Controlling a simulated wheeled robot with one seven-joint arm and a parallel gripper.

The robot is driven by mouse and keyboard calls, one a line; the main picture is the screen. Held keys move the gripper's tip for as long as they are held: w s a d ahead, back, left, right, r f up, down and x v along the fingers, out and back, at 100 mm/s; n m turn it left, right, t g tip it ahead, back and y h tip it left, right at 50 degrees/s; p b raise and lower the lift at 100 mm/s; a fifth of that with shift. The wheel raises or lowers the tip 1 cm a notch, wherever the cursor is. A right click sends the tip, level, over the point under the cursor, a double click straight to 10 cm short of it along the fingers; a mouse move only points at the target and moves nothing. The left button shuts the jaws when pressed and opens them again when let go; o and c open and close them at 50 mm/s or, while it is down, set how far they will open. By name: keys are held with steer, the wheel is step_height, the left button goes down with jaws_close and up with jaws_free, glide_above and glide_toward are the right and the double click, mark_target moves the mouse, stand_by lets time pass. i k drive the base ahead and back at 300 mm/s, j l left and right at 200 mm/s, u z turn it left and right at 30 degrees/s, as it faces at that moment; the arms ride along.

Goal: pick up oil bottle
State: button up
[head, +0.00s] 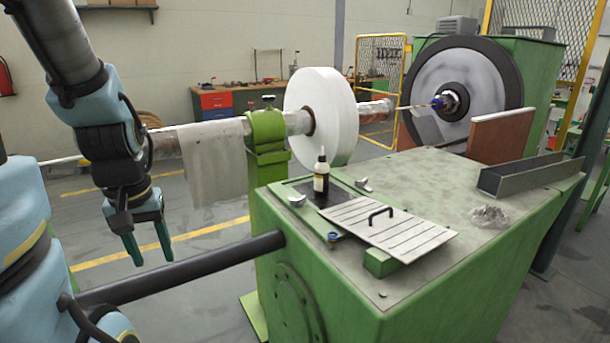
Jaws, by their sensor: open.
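The oil bottle (321,178) is small and dark with a pale label and a white nozzle. It stands upright on a dark mat (302,190) on top of the green machine cabinet. My gripper (149,256) hangs at the left with its green fingers pointing down and apart. It is open and empty, well to the left of the bottle and apart from it, in front of the grey cloth.
A slatted plate with a black handle (378,217) lies right of the bottle. A green post (267,150) and a large white disc (325,118) stand behind it. A grey cloth (213,160) hangs over the shaft. A metal channel (530,173) lies at the right.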

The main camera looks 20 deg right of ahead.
mark_target(322, 169)
steer(key=k+l+u, duration=0.15)
steer(key=u, duration=0.3)
steer(key=k+l+u, duration=0.2)
steer(key=u, duration=0.25)
steer(key=k+l+u, duration=0.2)
steer(key=u, duration=0.25)
steer(key=k+u, duration=0.3)
steer(key=u, duration=0.15)
steer(key=k+l+u, duration=0.1)
steer(key=u, duration=0.25)
steer(key=k+u, duration=0.45)
steer(key=u, duration=0.2)
steer(key=k+l, duration=0.15)
steer(key=k, duration=0.25)
steer(key=k+l+z, duration=0.1)
steer(key=k, duration=0.3)
steer(key=k+l, duration=0.25)
steer(key=k, duration=0.15)
